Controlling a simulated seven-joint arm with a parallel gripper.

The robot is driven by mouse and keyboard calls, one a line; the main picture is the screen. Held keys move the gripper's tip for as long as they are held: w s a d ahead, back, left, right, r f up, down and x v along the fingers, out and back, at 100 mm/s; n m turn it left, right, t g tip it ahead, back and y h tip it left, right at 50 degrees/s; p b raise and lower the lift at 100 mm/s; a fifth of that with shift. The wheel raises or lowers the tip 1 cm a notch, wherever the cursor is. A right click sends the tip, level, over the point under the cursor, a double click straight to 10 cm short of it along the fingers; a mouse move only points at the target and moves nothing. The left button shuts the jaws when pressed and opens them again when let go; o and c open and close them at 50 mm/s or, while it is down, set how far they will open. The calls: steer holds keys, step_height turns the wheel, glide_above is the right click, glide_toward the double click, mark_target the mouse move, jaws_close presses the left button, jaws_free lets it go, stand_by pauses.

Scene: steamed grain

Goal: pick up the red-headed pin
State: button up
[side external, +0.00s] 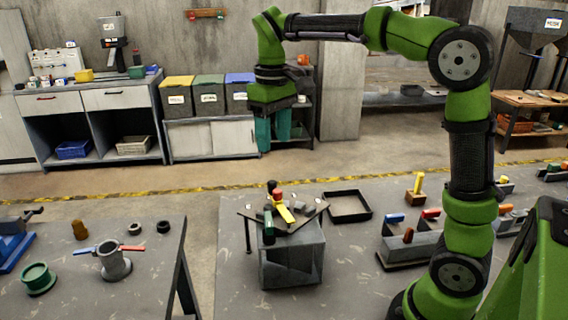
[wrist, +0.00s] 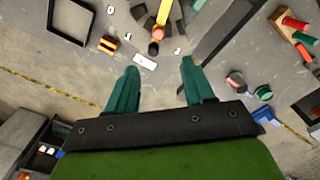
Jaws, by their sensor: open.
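A small red head (side external: 278,195) stands among parts on the small raised stand (side external: 291,262), beside a yellow bar and a black-topped piece. It is too small to tell whether it is the pin; red-handled pieces also stand in the rack at right. In the wrist view a red-orange round end (wrist: 157,33) lies by the yellow bar (wrist: 163,12), beyond my fingertips. My gripper (side external: 273,130) is open, pointing down, high above and behind the stand; its two teal fingers show apart and empty in the wrist view (wrist: 159,68).
An empty black tray (side external: 348,219) lies right of the stand. A rack (side external: 400,252) with blue and red handles is farther right. At left a bench (side external: 150,265) bears a grey pot with red and blue handles and a green cup. The air around my gripper is clear.

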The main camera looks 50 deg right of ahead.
glide_above(277, 190)
steer(key=f, duration=0.7)
steer(key=shift+w+a, duration=0.15)
steer(key=shift+w, duration=0.05)
steer(key=shift+s+f, duration=0.2)
steer(key=shift+f, duration=2.55)
steer(key=shift+c, duration=0.4)
jaws_close()
